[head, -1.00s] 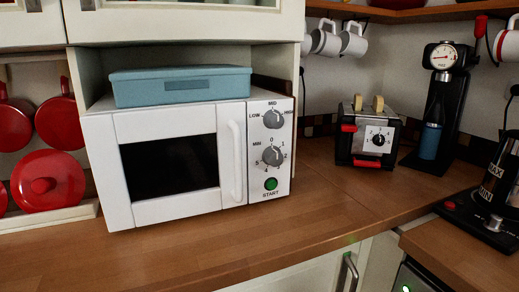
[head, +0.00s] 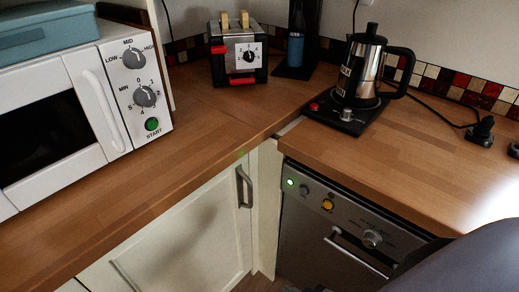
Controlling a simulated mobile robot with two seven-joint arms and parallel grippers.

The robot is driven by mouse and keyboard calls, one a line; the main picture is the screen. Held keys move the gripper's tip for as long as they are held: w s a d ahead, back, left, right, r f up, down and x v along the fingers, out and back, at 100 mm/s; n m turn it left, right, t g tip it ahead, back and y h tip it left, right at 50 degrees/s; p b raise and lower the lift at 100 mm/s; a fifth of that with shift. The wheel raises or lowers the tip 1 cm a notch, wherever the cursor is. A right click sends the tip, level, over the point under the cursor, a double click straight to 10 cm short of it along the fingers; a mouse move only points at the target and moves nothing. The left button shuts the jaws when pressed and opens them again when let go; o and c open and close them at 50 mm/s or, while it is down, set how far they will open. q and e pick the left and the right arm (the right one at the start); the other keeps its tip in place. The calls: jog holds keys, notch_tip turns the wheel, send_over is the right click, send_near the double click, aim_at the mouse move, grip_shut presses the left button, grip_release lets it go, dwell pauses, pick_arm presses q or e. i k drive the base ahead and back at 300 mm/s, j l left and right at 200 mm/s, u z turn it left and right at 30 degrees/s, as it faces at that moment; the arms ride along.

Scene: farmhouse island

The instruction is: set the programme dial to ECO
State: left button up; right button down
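A steel-fronted appliance (head: 330,225) sits under the right-hand counter, with a control strip along its top edge. A round silver dial (head: 372,239) is at the right part of this strip, with small markings around it that are too small to read, so I cannot tell its setting. To its left are a yellow button (head: 327,204), a grey button (head: 304,189) and a lit green light (head: 290,182). Neither gripper shows. A dark rounded part of mine fills the bottom right corner and hides the appliance's right end.
A bar handle (head: 355,256) crosses the appliance front below the dial. A kettle (head: 363,70) on its base stands on the counter above. A white microwave (head: 60,110) with two dials is at left, and a toaster (head: 238,55) at the back. The counter's front is clear.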

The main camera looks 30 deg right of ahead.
aim_at(371, 238)
jog(key=z, duration=1.85)
jog(key=i+l+u, duration=0.1)
jog(key=l, duration=0.15)
jog(key=i+l, duration=0.1)
jog(key=l, duration=0.2)
jog(key=i+l+u, duration=0.15)
jog(key=l, duration=0.15)
